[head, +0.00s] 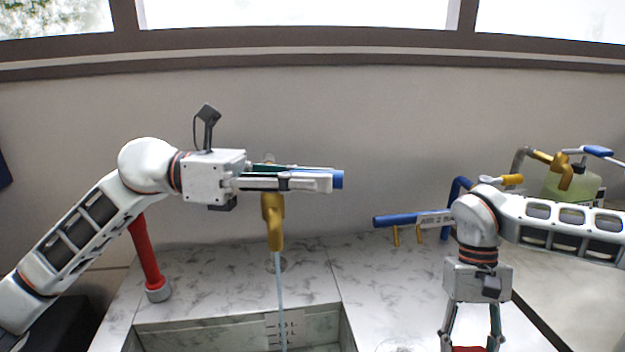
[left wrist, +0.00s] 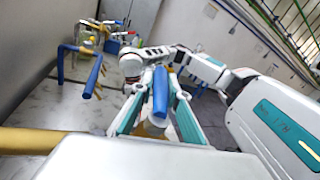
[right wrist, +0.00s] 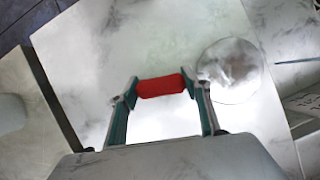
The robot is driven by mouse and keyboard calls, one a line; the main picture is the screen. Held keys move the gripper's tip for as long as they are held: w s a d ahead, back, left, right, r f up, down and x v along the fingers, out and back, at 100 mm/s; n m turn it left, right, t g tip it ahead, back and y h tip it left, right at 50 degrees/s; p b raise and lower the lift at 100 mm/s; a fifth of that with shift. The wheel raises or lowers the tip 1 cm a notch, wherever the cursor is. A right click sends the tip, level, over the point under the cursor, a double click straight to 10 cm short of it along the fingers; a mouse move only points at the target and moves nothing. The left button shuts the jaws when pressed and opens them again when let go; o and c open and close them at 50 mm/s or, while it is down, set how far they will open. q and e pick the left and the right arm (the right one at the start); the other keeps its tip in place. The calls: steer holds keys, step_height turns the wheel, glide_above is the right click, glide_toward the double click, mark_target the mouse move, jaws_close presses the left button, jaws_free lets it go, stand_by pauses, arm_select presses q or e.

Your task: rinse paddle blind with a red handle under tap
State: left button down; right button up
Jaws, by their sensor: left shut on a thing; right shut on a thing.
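The paddle blind's red handle (right wrist: 160,86) lies between the fingers of my right gripper (right wrist: 162,95), which is shut on it. Its round grey disc (right wrist: 230,70) extends right of the handle in the right wrist view, over the pale counter, apart from the water stream. In the head view the handle (head: 468,349) just shows at the bottom edge, and the disc is hidden. My left gripper (head: 335,180) is shut on the tap's blue lever (left wrist: 160,92). The yellow tap (head: 273,222) hangs over the sink, and a thin blue water stream (head: 280,305) runs from it.
The sink (head: 205,335) is set in the marble counter (head: 335,265). A red post (head: 145,250) stands left of it. A blue rail with yellow pegs (head: 400,219) is behind my right arm. A greenish bottle (head: 588,190) and other yellow fittings (head: 548,160) stand at the right.

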stand_by(0.3)
arm_select(q)
steer(key=c, duration=2)
jaws_free()
steer(key=shift+o, duration=0.2)
steer(key=shift+s, duration=0.1)
steer(key=a, duration=1.2)
steer(key=shift+w, duration=0.35)
